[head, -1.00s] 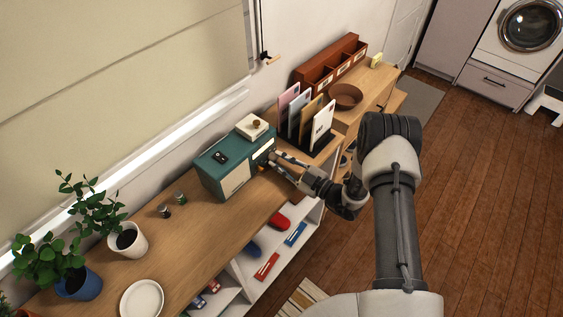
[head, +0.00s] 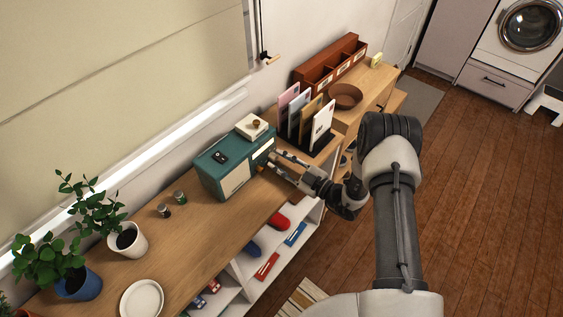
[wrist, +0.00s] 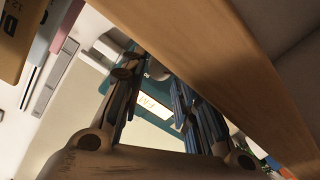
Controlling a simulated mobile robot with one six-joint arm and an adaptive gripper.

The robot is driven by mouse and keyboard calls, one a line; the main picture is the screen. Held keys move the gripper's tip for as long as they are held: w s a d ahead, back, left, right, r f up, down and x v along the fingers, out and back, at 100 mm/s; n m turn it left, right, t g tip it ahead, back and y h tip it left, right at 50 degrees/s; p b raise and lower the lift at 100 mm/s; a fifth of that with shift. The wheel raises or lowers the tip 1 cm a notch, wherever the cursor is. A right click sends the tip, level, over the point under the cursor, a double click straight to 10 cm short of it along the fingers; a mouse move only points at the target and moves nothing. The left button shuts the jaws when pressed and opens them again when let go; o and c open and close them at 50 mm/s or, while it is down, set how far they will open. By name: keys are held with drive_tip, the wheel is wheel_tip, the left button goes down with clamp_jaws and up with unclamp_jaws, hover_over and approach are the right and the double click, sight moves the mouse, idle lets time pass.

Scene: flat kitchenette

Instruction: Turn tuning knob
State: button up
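The radio (head: 225,163) is a teal box with a cream front panel, standing on the wooden counter against the wall. My gripper (head: 268,162) is at the radio's right front end, with its two fingers spread apart. In the wrist view the fingers (wrist: 160,92) stand open with a gap between them. The radio's lit dial (wrist: 152,106), with FM lettering, shows between them. A small greyish rounded part, perhaps the tuning knob (wrist: 158,68), shows near the fingertips, partly hidden. I cannot tell whether a finger touches it. The knob is not clear in the head view.
A letter rack (head: 318,139) with envelopes stands close to the right of the radio. Two small jars (head: 179,197) stand to the left. The counter (head: 210,235) in front of the radio is clear.

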drive_tip(key=v, duration=1.2)
drive_tip(key=s+a+r+n+g+h, duration=0.15)
drive_tip(key=s+r+n+g, duration=0.25)
drive_tip(key=r+n, duration=0.4)
drive_tip(key=s+a+r+n+g, duration=0.35)
drive_tip(key=s+r+n, duration=0.2)
drive_tip(key=n, duration=0.55)
drive_tip(key=s+a+r+n+g+h, duration=0.1)
drive_tip(key=s+a+r+n+g, duration=0.1)
drive_tip(key=s+r+n+g, duration=0.45)
drive_tip(key=s+d+r+n+t+h, duration=0.4)
drive_tip(key=s+d+r+n+h, duration=0.1)
drive_tip(key=n, duration=1)
drive_tip(key=s+d+r+n+t+h, duration=0.4)
drive_tip(key=d+n+h, duration=0.3)
drive_tip(key=n, duration=0.7)
drive_tip(key=shift+s+d+r+n, duration=0.35)
drive_tip(key=shift+s+d+r, duration=0.2)
drive_tip(key=shift+s+d, duration=0.2)
